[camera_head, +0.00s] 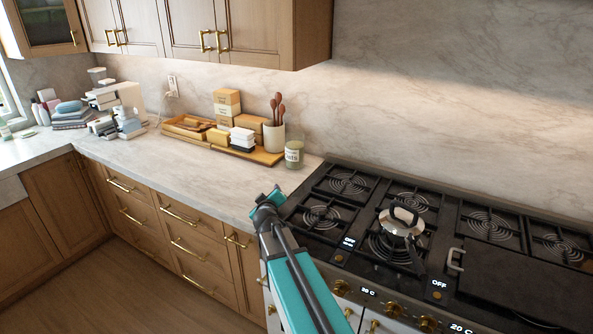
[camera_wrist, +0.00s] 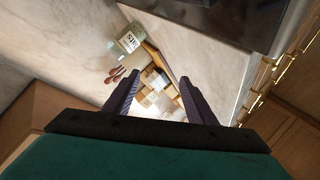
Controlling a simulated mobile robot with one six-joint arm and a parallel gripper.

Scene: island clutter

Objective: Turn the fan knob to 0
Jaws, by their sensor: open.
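Several brass knobs show on the stove's (camera_head: 450,215) front panel, including one knob at the left (camera_head: 340,288) and another farther right (camera_head: 428,322). Small knobs also sit near the lit "OFF" labels on the cooktop. None is marked as a fan knob, so I cannot tell which one it is. No fan or hood is in view. My gripper (camera_head: 270,200) is above the counter, just left of the stove's edge, apart from the knobs. In the wrist view, my gripper (camera_wrist: 158,92) has its two dark fingers spread, with nothing between them.
A wooden tray (camera_head: 262,156) with boxes and a utensil crock (camera_head: 273,138) lies behind my gripper, beside a jar (camera_head: 294,153). The counter's front left (camera_head: 165,170) is clear.

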